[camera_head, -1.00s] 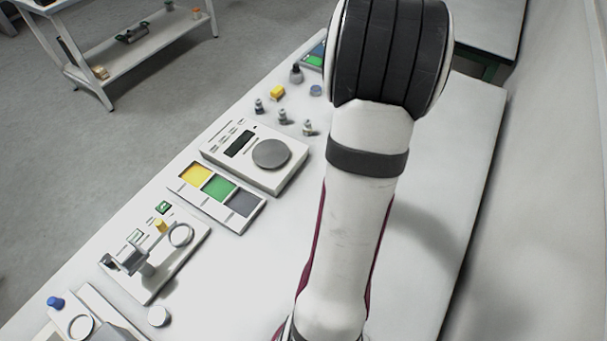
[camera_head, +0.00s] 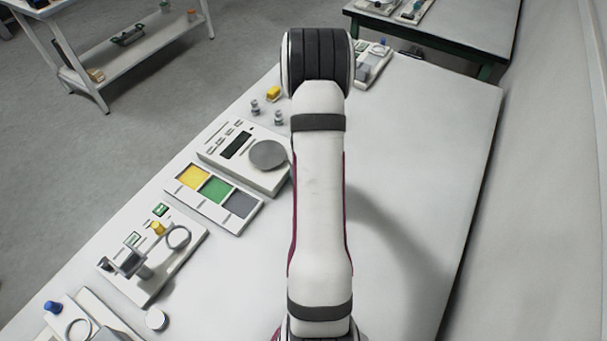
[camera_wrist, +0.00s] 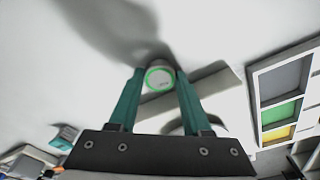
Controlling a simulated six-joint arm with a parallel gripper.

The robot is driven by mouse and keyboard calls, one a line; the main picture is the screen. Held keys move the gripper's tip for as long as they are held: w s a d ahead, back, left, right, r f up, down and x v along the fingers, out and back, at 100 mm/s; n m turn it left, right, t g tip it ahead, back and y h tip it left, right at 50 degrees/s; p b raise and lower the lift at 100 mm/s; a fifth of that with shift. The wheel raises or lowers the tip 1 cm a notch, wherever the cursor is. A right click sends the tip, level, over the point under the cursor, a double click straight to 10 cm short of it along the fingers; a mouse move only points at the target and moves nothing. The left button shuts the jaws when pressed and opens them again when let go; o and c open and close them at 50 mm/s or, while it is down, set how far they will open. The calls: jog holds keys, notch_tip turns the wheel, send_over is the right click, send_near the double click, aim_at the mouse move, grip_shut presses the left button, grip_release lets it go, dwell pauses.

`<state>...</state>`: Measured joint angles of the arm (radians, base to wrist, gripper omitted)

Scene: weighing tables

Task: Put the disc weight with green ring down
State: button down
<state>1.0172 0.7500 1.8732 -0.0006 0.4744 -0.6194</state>
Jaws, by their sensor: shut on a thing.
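The disc weight with green ring (camera_wrist: 159,77) sits between the fingertips of my gripper (camera_wrist: 158,80) in the wrist view. My gripper is shut on it, and its ringed face is toward the camera. I cannot tell how high the weight is above the table. In the head view my own arm hides the gripper and the weight.
A tray (camera_head: 213,228) with yellow, green and grey compartments lies left of my arm; it also shows in the wrist view (camera_wrist: 253,98). A scale with a round grey pan (camera_head: 268,155) stands behind it. Small weights (camera_head: 279,118) stand farther back. The table (camera_head: 420,170) is clear on the right.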

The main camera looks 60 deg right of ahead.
jog(key=shift+f, duration=0.1)
jog(key=shift+c, duration=1.8)
grip_release()
notch_tip(320, 180, up, 12)
jog(key=s, duration=0.1)
jog(key=w+a+r, duration=0.2)
jog(key=a+r, duration=0.1)
jog(key=a, duration=0.4)
jog(key=w+a+r, duration=0.2)
jog(key=a+r, duration=0.1)
jog(key=a, duration=0.3)
jog(key=s+a+r+y, duration=0.1)
jog(key=s+a, duration=0.1)
jog(key=a, duration=0.7)
jog(key=s+a+r+n+y, duration=0.1)
jog(key=s+a+r, duration=0.1)
jog(key=a, duration=0.7)
jog(key=shift+s+a+r+g, duration=0.25)
jog(key=shift+s+r+g, duration=0.05)
jog(key=shift+s, duration=0.3)
jog(key=shift+n+g+y, duration=0.3)
jog(key=shift+g, duration=0.1)
jog(key=s+a, duration=0.3)
jog(key=s, duration=0.1)
jog(key=s+a, duration=0.3)
jog(key=s, duration=0.1)
jog(key=shift+a+f, duration=0.15)
jog(key=shift+a, duration=0.25)
jog(key=c, duration=0.3)
